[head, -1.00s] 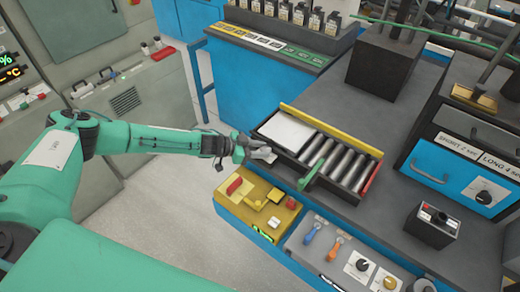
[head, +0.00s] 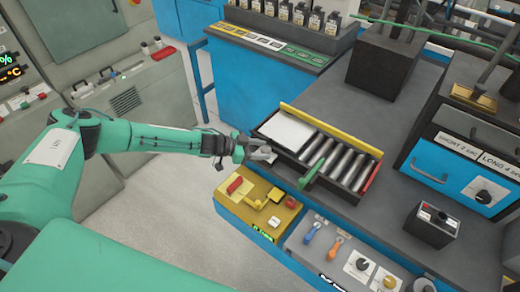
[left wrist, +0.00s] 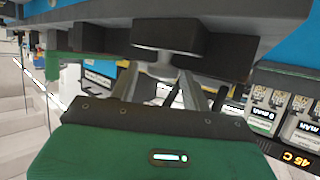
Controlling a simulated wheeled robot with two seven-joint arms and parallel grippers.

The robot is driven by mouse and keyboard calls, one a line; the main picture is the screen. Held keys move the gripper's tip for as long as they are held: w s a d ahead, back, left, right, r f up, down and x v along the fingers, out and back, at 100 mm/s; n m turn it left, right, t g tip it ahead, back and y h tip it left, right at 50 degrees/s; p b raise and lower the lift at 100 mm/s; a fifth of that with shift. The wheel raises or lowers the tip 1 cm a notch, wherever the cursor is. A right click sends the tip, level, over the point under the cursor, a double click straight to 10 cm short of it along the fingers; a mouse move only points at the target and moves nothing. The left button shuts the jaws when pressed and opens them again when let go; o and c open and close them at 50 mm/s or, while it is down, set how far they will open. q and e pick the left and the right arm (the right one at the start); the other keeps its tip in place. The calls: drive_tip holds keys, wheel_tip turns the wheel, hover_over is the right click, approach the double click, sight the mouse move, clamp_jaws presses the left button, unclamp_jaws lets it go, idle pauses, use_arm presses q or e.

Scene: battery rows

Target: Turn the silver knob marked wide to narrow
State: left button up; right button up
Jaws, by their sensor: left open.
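My left gripper (head: 262,154) is open and empty, at the left end of the roller tray, above and behind the yellow control box. It also shows in the left wrist view (left wrist: 162,85), its fingers near a dark block under a grey ledge. On the grey panel at the bottom of the head view are a black knob (head: 362,264), a gold knob (head: 389,282) and, cut by the bottom edge, a greyish round knob (head: 422,286). The greyish one may be the silver knob; no "wide" or "narrow" marking is legible. The gripper is well left of these knobs. My right gripper is out of view.
The roller tray (head: 283,107) has a yellow back rail and a green lever (head: 312,172). The yellow box (head: 233,202) carries red and yellow controls. Blue and orange switches (head: 333,250) stand left of the knobs. A dark box (head: 432,225) sits on the bench.

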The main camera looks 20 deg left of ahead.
use_arm(q)
drive_tip(key=shift+w+a+n+t, duration=0.1)
drive_tip(key=shift+w+n+t, duration=0.05)
drive_tip(key=shift+n+t, duration=0.15)
drive_tip(key=shift+n+t+y, duration=0.5)
drive_tip(key=shift+n+y, duration=0.1)
drive_tip(key=shift+y, duration=0.1)
drive_tip(key=shift+s+d+n+t+y, duration=0.2)
drive_tip(key=shift+n+t+y, duration=0.3)
drive_tip(key=shift+n, duration=0.1)
drive_tip(key=shift+s+d+n+t+y, duration=0.15)
drive_tip(key=shift+d+n+t+y, duration=0.05)
drive_tip(key=shift+n+t+y, duration=0.35)
drive_tip(key=shift+n, duration=0.25)
